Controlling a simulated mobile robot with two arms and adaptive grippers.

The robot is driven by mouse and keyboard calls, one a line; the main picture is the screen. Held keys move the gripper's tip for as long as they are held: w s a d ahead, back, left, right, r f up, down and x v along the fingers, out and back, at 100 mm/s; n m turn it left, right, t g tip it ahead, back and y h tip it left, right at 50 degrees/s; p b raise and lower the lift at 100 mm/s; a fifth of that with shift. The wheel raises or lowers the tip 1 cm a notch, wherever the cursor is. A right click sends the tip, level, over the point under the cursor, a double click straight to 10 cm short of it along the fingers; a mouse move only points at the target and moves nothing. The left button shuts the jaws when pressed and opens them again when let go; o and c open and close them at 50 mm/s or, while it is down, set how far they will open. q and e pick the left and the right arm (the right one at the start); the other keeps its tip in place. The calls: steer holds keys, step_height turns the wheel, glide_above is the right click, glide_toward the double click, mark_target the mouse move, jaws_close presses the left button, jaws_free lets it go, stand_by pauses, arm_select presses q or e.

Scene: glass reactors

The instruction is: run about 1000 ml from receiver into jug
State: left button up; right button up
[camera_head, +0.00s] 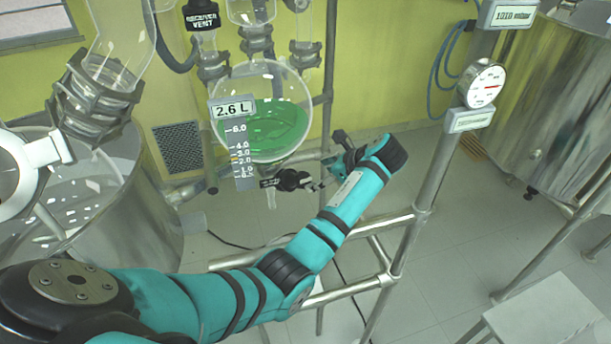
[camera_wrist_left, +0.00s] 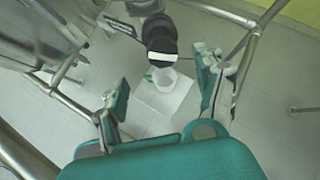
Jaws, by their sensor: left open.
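The receiver (camera_head: 262,85) is a round glass vessel holding green liquid, with a scale strip (camera_head: 243,165) and a display (camera_head: 232,109) reading 2.6 L. Below it is a black drain valve (camera_head: 287,180), also seen in the left wrist view (camera_wrist_left: 160,36). My left gripper (camera_head: 332,166) is right of the valve, apart from it. In the left wrist view its fingers (camera_wrist_left: 160,90) are spread with nothing between them, the valve lying ahead. My right gripper is out of view.
Metal frame posts (camera_head: 440,170) and rails stand right of my arm. A steel tank (camera_head: 555,100) is at right, a steel vessel (camera_head: 150,215) at left. A pale platform (camera_wrist_left: 160,105) lies under the whitish vessel. A white stool (camera_head: 545,310) is lower right.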

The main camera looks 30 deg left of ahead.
mark_target(306, 180)
arm_select(q)
steer(key=x, duration=0.4)
steer(key=shift+w+a+p, duration=0.1)
steer(key=shift+p, duration=0.3)
steer(key=x, duration=0.4)
steer(key=shift+w+f+p, duration=0.15)
steer(key=shift+w+p, duration=0.05)
steer(key=shift+p, duration=0.15)
steer(key=shift+a, duration=0.1)
steer(key=shift+f, duration=0.15)
steer(key=shift+c, duration=2.5)
steer(key=c, duration=0.4)
steer(key=shift+c, duration=1.4)
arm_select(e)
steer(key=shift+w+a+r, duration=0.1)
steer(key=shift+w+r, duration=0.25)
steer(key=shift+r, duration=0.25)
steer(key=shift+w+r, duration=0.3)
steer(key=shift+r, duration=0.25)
